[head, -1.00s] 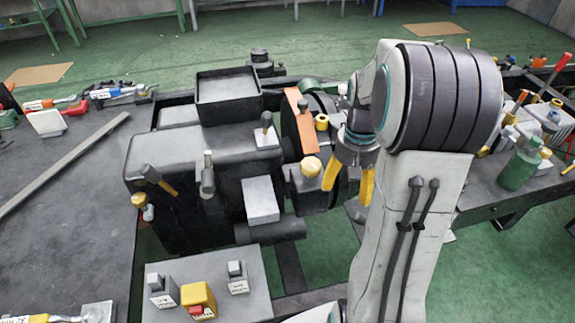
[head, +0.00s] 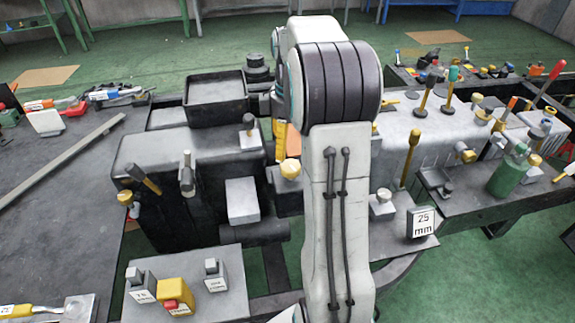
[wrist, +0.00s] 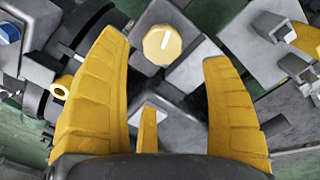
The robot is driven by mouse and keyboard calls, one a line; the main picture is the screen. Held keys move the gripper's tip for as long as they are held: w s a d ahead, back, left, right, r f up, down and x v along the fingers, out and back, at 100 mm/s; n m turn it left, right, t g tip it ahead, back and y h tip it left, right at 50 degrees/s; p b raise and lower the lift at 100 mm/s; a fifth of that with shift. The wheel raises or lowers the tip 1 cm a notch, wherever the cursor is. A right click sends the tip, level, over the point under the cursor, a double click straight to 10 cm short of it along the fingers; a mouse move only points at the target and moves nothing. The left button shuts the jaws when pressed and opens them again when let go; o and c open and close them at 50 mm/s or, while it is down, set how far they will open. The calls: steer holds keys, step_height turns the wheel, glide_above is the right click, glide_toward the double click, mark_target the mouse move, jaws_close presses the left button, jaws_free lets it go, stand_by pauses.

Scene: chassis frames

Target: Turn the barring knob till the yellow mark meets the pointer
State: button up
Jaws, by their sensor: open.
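A round pale-yellow knob (wrist: 162,44) with a white line on its face shows in the wrist view, and I take it for the barring knob. In the head view this knob (head: 290,168) is on the front of the dark machine, left of my arm. My gripper (wrist: 163,50) is open, with its yellow fingers to either side of the knob in the picture; I cannot tell how far off it is. In the head view only part of a yellow finger shows past my arm. I cannot make out the yellow mark or the pointer.
A grey block (head: 242,201) juts out left of the knob. At right are a grey casing (head: 432,140) and a "25 mm" sign (head: 422,222).

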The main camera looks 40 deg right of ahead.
mark_target(290, 166)
steer(key=shift+s+n, duration=0.2)
steer(key=shift+n, duration=0.5)
steer(key=shift+a+f+n, duration=0.1)
steer(key=shift+f+n, duration=0.2)
steer(key=shift+f, duration=0.05)
steer(key=shift+f+b, duration=0.3)
steer(key=shift+f, duration=3.05)
steer(key=shift+c, duration=0.3)
steer(key=c, duration=1.1)
steer(key=shift+c, duration=0.2)
